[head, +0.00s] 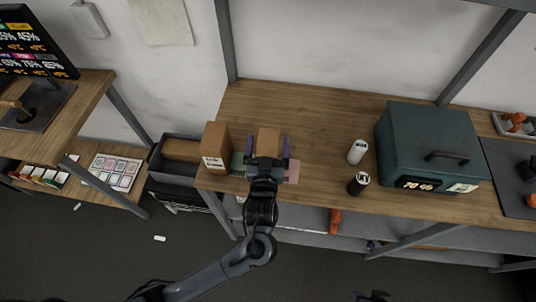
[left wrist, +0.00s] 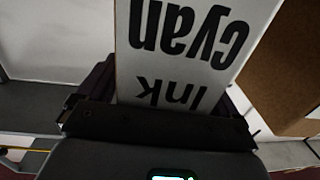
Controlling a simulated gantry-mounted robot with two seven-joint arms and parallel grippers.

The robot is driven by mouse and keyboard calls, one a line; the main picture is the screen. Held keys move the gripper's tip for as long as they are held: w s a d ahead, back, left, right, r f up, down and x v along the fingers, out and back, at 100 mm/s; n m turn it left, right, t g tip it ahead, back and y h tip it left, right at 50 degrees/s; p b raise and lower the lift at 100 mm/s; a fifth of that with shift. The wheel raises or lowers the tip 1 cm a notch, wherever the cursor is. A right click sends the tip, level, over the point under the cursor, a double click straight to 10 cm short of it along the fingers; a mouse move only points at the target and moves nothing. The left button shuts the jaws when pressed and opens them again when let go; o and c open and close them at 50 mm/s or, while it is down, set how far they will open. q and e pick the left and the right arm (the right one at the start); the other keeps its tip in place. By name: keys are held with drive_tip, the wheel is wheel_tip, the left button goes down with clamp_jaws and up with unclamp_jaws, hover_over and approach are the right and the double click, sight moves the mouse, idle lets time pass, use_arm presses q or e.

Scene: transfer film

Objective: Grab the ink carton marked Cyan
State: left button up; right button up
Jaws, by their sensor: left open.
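The cyan ink carton (head: 268,136) is a brown box on the wooden bench. In the left wrist view its white label (left wrist: 190,50) reads "cyan" and "Ink" upside down and fills the upper middle. My left gripper (head: 270,150) is open, with a purplish finger on each side of this carton. Whether the fingers touch it cannot be told. The carton's lower part is hidden behind the gripper in the head view. A dark shape at the bottom edge of the head view, probably my right gripper (head: 372,296), is too small and cut off to read.
Another brown carton (head: 215,140) with a white label stands close on the left. Green (head: 238,164) and pink (head: 292,171) patches lie beside the gripper. A white bottle (head: 357,151), a black container (head: 358,184) and a teal box (head: 425,145) stand to the right.

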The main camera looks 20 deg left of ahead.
use_arm(q)
drive_tip(key=shift+r, duration=0.1)
clamp_jaws()
idle(0.5)
